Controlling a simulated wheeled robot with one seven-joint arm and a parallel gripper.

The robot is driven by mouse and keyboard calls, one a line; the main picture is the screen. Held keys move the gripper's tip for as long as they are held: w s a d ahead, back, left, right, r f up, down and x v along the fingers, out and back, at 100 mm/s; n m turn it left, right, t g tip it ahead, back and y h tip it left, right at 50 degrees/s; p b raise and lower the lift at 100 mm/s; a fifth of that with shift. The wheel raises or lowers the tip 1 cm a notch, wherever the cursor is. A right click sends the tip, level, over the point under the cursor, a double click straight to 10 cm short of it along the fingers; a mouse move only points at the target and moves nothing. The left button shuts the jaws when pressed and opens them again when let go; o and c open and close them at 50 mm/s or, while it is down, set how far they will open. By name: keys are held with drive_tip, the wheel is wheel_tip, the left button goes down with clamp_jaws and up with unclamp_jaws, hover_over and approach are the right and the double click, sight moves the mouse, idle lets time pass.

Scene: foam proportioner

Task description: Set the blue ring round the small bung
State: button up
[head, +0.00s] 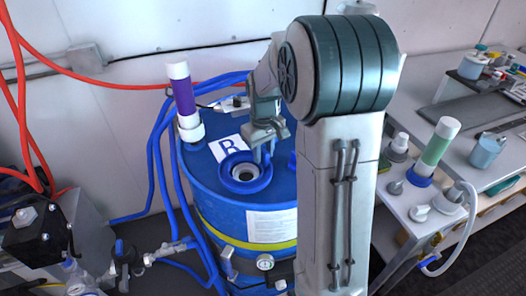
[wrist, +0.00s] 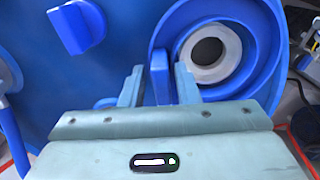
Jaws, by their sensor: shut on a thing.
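The blue ring (head: 239,186) is at the top of the blue drum; in the wrist view it (wrist: 269,42) shows as a wide, bright blue band. It surrounds a grey-white collar with a dark hole (wrist: 222,50), which looks off centre inside it. My gripper (head: 262,152) is shut on an upright blue piece of the ring (wrist: 160,78), between both fingers. A blue knob (wrist: 77,27) stands on the drum apart from the ring; in the head view my arm hides most of it. I cannot tell which fitting is the small bung, or whether the ring rests fully flat.
The drum top (head: 205,172) carries a lettered label (head: 228,148) and a purple-and-white cylinder (head: 183,100). Blue hoses (head: 158,150) run down its left side. A bench (head: 430,195) at right holds a green-and-white cylinder (head: 437,145). My arm blocks the view between.

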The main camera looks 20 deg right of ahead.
drive_tip(key=shift+f+b, duration=0.65)
drive_tip(key=shift+f, duration=0.2)
idle(0.3)
drive_tip(key=o, duration=0.8)
drive_tip(key=shift+c, duration=0.2)
drive_tip(key=shift+r, duration=0.15)
drive_tip(key=shift+r+p, duration=4.1)
drive_tip(key=shift+r, duration=1.35)
drive_tip(key=s+a+r+m+t+b, duration=0.1)
drive_tip(key=s+a+r+t, duration=0.1)
drive_tip(key=s, duration=0.8)
drive_tip(key=s+a+r+m+t+b, duration=0.1)
drive_tip(key=s+a+r+m, duration=0.1)
drive_tip(key=s, duration=0.8)
drive_tip(key=shift+s+a+r+t, duration=0.3)
drive_tip(key=shift+a+r+t, duration=0.15)
drive_tip(key=shift+a, duration=0.6)
